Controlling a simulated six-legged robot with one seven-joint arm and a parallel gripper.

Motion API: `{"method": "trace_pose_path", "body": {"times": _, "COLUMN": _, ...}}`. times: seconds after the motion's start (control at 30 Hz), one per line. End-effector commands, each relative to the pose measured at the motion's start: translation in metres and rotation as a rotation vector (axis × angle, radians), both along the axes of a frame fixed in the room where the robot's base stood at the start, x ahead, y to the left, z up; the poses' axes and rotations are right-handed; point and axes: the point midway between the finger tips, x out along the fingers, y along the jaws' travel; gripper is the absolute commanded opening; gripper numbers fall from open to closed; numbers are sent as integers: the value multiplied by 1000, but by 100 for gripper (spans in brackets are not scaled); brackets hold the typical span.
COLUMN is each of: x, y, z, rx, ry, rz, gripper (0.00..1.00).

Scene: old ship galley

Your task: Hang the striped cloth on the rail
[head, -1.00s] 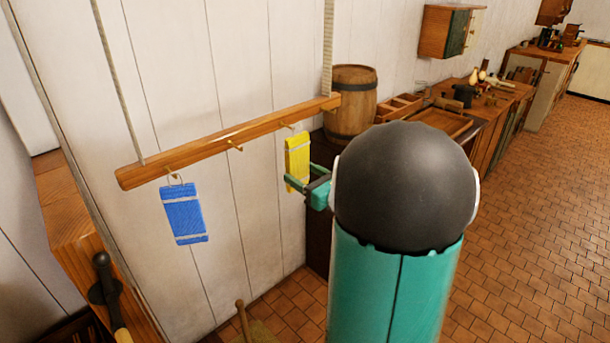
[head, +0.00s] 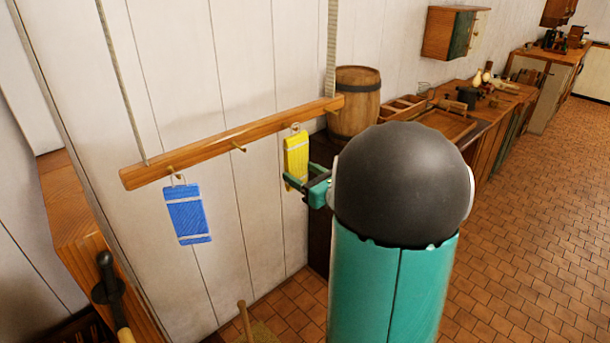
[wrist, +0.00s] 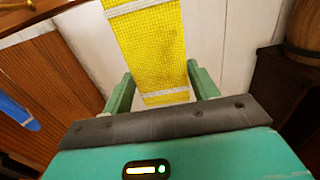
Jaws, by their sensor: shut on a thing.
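The rail (head: 205,149) is a wooden bar with several pegs, hung on ropes before the white wall. A yellow cloth with white stripes (head: 296,155) is upright below its right end. Its wire loop reaches up to the right peg; I cannot tell whether it is over the peg. My gripper (head: 297,181) is shut on the yellow cloth near its lower end. In the wrist view, the cloth (wrist: 150,45) lies between the two green fingers (wrist: 160,88). A blue cloth with white stripes (head: 187,214) hangs by its loop from the left peg. The middle peg (head: 238,148) is bare.
A barrel (head: 355,103) stands behind the rail's right end. A cluttered counter (head: 485,112) runs along the wall at right. A wooden cabinet (head: 62,215) is at left. A broom (head: 247,322) shows at the bottom. The tiled floor (head: 535,230) at right is clear.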

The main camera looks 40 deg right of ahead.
Motion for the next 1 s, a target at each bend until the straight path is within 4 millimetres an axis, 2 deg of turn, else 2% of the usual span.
{"method": "trace_pose_path", "body": {"times": 1.0, "x": 5, "y": 0, "z": -5, "rx": 0, "ry": 0, "rz": 0, "gripper": 32}}
